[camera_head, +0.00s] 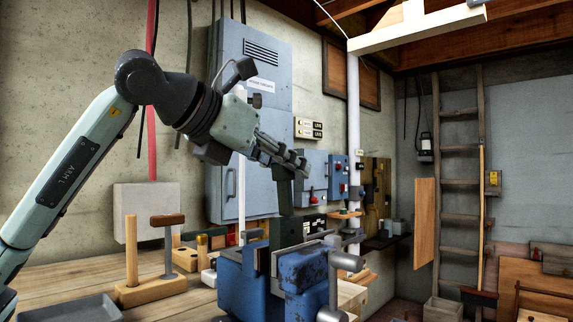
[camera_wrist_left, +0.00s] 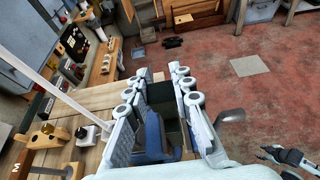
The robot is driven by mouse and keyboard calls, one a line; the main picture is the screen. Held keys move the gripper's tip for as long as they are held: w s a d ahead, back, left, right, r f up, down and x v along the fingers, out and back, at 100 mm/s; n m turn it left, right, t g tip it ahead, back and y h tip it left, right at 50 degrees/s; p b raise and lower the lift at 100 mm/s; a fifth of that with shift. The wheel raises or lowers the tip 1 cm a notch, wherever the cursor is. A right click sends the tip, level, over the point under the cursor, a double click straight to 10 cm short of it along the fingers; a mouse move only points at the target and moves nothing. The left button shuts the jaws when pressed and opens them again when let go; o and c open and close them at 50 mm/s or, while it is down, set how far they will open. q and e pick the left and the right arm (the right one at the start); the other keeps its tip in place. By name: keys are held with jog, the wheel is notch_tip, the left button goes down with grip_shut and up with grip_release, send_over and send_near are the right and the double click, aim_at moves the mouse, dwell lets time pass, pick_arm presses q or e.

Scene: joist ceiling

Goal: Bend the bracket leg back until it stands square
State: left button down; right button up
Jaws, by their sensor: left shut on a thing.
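A dark green bracket stands in the jaws of a blue vise (camera_head: 306,268), which is worn and has a grey screw and handle. The bracket leg (camera_head: 285,195) rises above the vise and looks slightly tilted in the head view. My left gripper (camera_head: 285,160) comes down from the upper left and is shut on the upper part of the leg. In the left wrist view the dark green bracket (camera_wrist_left: 160,94) lies between the two rows of finger joints, with the blue vise below. My right gripper (camera_wrist_left: 283,156) shows small at the lower right of that view, away from the vise; its opening is unclear.
The wooden bench (camera_head: 70,278) carries a wooden block with upright pegs (camera_head: 150,291) and a grey tray (camera_head: 82,309) left of the vise. A grey cabinet (camera_head: 254,75) and a white pole stand behind. Red floor (camera_wrist_left: 255,95) is open to the right.

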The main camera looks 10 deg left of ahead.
dwell(0.7)
pick_arm(q)
jog(key=c, duration=1.3)
grip_release()
jog(key=shift+w+d, duration=0.1)
jog(key=shift+w, duration=0.05)
jog(key=v, duration=1.2)
